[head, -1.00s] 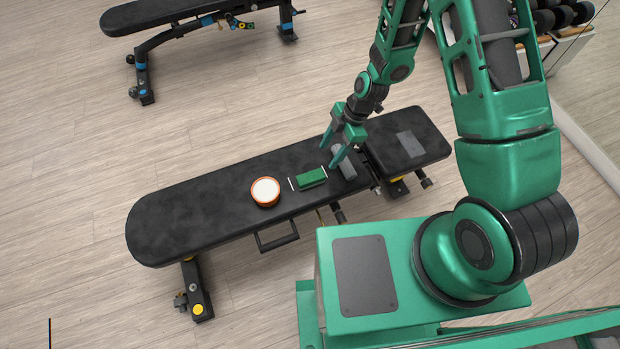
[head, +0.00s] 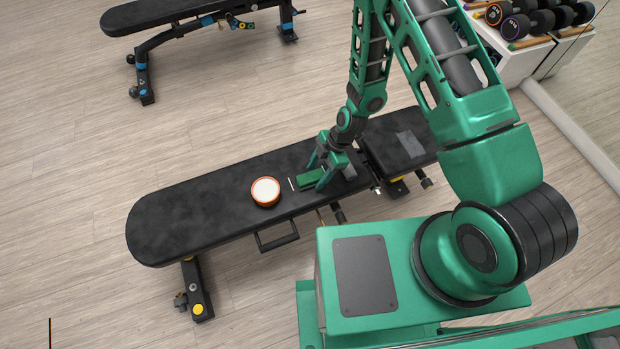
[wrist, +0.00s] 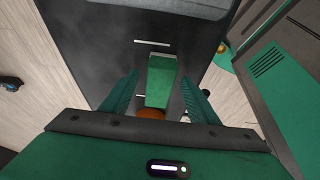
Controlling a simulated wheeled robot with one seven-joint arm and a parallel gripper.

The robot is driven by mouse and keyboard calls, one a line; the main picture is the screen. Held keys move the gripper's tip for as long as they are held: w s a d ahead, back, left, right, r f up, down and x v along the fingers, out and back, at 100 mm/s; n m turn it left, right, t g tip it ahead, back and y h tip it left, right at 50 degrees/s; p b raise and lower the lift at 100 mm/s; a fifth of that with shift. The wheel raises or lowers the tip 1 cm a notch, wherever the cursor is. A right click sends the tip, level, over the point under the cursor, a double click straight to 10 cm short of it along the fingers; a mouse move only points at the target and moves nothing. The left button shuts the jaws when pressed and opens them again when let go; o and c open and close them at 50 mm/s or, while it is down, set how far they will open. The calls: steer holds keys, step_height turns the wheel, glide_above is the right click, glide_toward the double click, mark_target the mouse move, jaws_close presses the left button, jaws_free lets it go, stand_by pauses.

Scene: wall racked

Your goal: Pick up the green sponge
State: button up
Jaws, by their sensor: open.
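The green sponge (head: 309,179) lies on the black bench (head: 190,205). In the wrist view the sponge (wrist: 161,80) sits between the two green fingers. My gripper (head: 315,177) is open, with its fingers down around the right part of the sponge in the head view. In the wrist view my gripper (wrist: 160,88) has a gap between each finger and the sponge. I cannot tell whether the fingertips touch the bench. One finger hides part of the sponge in the head view.
A white-topped orange round object (head: 265,191) stands left of the sponge. A grey object (head: 349,171) lies just right of my gripper. White lines mark the bench beside the sponge. Another bench (head: 150,17) stands at the back, and dumbbells (head: 520,22) are at the top right.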

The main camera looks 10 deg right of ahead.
mark_target(310, 177)
steer(key=shift+a+f, duration=0.25)
steer(key=shift+f, duration=0.35)
steer(key=c, duration=1.2)
steer(key=shift+r, duration=0.1)
steer(key=shift+r, duration=0.45)
step_height(310, 177, up, 4)
steer(key=shift+s+a+f, duration=0.15)
steer(key=shift+f, duration=0.1)
steer(key=s+a+r, duration=0.4)
steer(key=s+a, duration=0.1)
steer(key=s+a+r, duration=0.2)
steer(key=s+a, duration=0.1)
steer(key=shift+r, duration=0.25)
steer(key=o, duration=0.3)
steer(key=shift+c, duration=0.7)
